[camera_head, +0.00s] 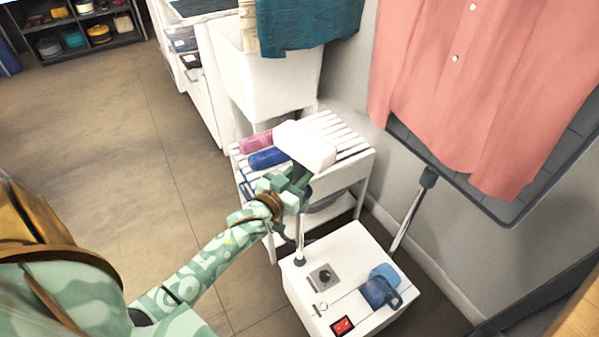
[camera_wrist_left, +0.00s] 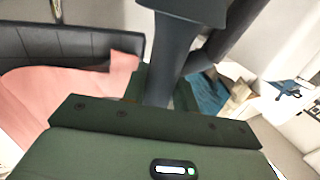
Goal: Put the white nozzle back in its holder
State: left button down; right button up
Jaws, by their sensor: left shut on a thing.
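The white nozzle (camera_head: 305,146) is a pale block-shaped head at the end of my left arm, above the slatted rack in the head view. My left gripper (camera_head: 297,186) is shut on its dark handle, which stands up between the jaws in the left wrist view (camera_wrist_left: 172,55). The nozzle is held up in the air. The white steamer base (camera_head: 345,270) stands on the floor below and right of the gripper, with a pole (camera_head: 407,215) at its back. I cannot make out the holder for sure. My right gripper is not in view.
A white slatted rack (camera_head: 352,160) stands behind the gripper with a pink roll (camera_head: 256,142) and a blue roll (camera_head: 268,158). A salmon shirt (camera_head: 470,90) hangs at right over a dark board (camera_head: 500,202). A white basin (camera_head: 275,85) is behind. Floor at left is clear.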

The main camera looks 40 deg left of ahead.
aim_at(296, 180)
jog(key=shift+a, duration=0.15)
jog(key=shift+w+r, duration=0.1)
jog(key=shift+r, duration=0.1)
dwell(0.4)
pick_arm(q)
jog(key=shift+f, duration=0.55)
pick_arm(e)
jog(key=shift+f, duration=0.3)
pick_arm(q)
jog(key=c, duration=1.4)
grip_release()
jog(key=shift+s, duration=0.1)
